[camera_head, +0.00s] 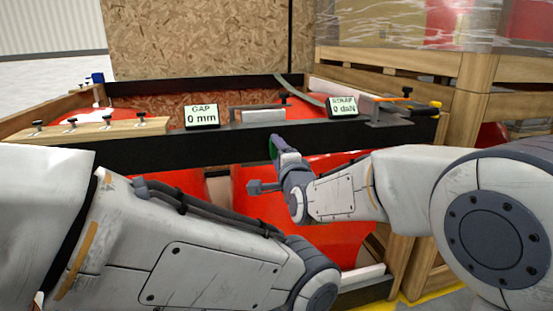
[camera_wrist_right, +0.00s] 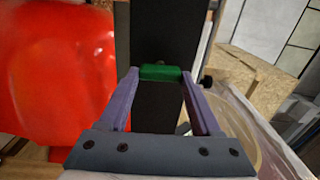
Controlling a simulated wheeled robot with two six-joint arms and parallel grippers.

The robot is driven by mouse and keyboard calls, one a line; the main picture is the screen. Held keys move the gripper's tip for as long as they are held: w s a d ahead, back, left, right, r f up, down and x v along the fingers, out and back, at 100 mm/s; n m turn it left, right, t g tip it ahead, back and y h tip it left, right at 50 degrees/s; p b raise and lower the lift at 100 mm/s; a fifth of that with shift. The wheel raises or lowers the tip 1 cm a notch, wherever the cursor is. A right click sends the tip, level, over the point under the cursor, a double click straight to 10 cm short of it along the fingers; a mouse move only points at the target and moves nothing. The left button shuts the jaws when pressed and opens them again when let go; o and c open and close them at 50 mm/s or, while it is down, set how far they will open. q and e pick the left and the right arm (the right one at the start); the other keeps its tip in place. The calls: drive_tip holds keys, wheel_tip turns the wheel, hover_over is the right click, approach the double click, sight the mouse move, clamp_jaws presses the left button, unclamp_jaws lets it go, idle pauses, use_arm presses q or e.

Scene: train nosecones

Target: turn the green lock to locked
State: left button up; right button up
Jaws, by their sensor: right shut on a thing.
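The green lock (camera_head: 274,146) sits on the front face of the black beam (camera_head: 200,150) in the head view. It also shows as a green block (camera_wrist_right: 160,73) in the right wrist view, between my fingertips. My right gripper (camera_head: 279,150) is shut on the green lock, one finger on each side of it (camera_wrist_right: 158,82). The fingers hide part of the lock, and I cannot tell its exact turn angle. My left arm crosses the lower left of the head view, and its gripper is not visible.
A "GAP 0 mm" sign (camera_head: 201,116) and a "STRAP 0 daN" sign (camera_head: 343,107) stand on the beam. Red nosecones (camera_head: 300,205) lie behind and below it. A wooden crate (camera_head: 470,110) stands at right. A wooden strip with black knobs (camera_head: 95,131) is at left.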

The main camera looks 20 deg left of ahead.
idle(0.3)
drive_tip(key=o, duration=1.4)
drive_tip(key=p+v, duration=0.1)
drive_tip(key=v, duration=0.9)
drive_tip(key=shift+s+d, duration=0.2)
